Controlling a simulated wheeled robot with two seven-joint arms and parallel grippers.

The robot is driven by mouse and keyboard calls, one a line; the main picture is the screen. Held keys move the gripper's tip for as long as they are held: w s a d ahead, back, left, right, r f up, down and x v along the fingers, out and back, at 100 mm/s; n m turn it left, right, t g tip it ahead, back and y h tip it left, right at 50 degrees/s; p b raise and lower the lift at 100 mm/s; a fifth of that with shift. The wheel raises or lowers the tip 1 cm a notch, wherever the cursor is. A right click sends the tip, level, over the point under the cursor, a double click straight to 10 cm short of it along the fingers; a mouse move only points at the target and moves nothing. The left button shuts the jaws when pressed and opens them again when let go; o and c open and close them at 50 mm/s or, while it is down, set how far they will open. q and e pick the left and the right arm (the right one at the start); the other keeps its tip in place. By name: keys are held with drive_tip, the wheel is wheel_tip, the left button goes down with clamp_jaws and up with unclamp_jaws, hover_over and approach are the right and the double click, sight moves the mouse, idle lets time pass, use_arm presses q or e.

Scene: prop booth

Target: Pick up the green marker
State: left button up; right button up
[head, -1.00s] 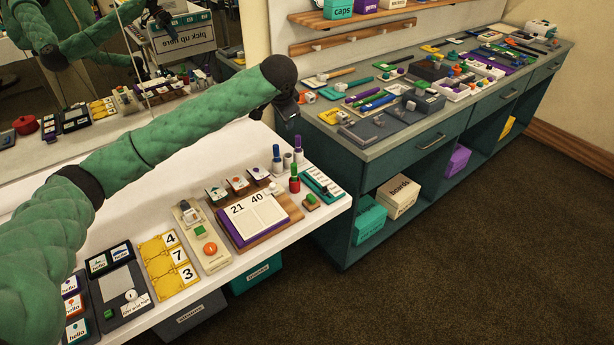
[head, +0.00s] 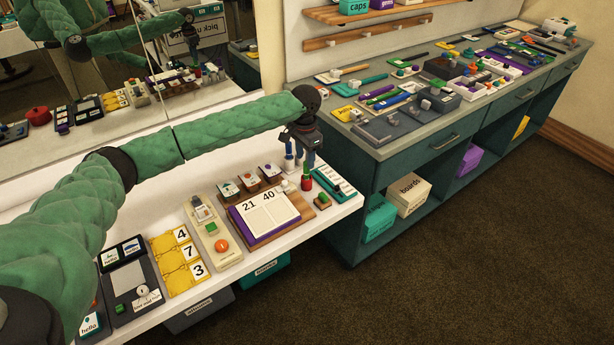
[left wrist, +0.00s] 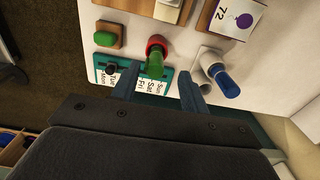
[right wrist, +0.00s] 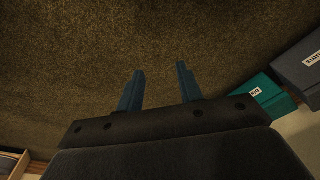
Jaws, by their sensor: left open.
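The green marker (head: 307,170) stands in a red holder (head: 306,184) near the right end of the white table. In the left wrist view the green marker (left wrist: 155,66) rises from the red holder (left wrist: 157,43) toward the camera. My left gripper (head: 304,158) is above the holder, pointing down. Its open fingers (left wrist: 159,82) lie on either side of the marker's top in the left wrist view; I see no contact. My right gripper (right wrist: 160,72) is open and empty over the carpet in the right wrist view.
A blue-topped marker (left wrist: 226,82) in a pale holder stands close beside the left gripper. A teal weekday board (head: 334,182) and a green-topped wooden block (head: 323,201) lie near. A calendar board (head: 266,212) is left of them. A teal cabinet (head: 400,165) stands to the right.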

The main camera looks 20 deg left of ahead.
sight(306, 163)
use_arm(q)
drive_tip(key=f, duration=0.1)
drive_tip(key=f+p, duration=0.2)
drive_tip(key=shift+s+d+f, duration=0.15)
drive_tip(key=shift+d+f, duration=0.1)
drive_tip(key=shift+f, duration=0.7)
use_arm(e)
wheel_tip(306, 163, down, 8)
drive_tip(key=s+d, duration=0.1)
drive_tip(key=s, duration=0.1)
drive_tip(key=shift+d, duration=0.25)
use_arm(q)
drive_tip(key=shift+c, duration=0.3)
use_arm(e)
drive_tip(key=shift+s, duration=0.1)
use_arm(q)
clamp_jaws()
